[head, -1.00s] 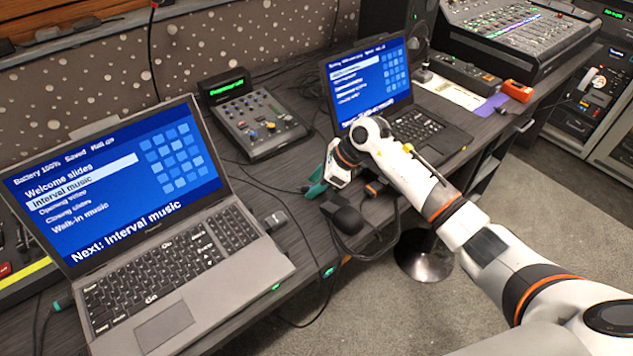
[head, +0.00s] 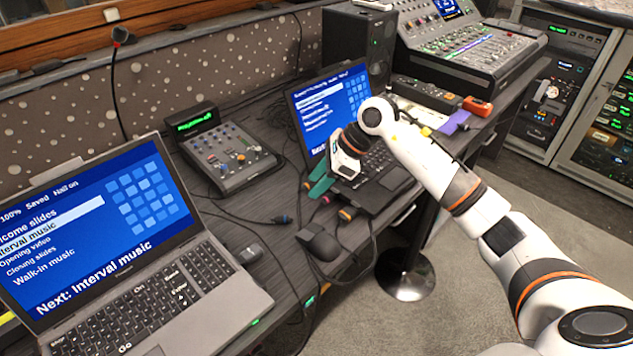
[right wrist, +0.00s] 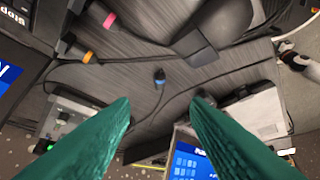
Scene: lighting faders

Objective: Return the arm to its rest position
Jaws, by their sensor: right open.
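My right arm (head: 455,180) is white with orange rings and reaches in from the right over the desk. My right gripper (head: 319,180) has teal fingers and is open and empty, over the desk by the left corner of the far laptop (head: 392,176). In the right wrist view the two fingers (right wrist: 160,102) stand well apart with nothing between them. A loose cable plug with a blue tip (right wrist: 160,78) lies on the desk beyond them. My left gripper does not show.
A near laptop (head: 215,310) fills the lower left. A small fader mixer (head: 232,158) stands behind the cables. A large console (head: 475,48) and a speaker (head: 358,42) stand at the back. A round stool base (head: 405,275) is on the floor.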

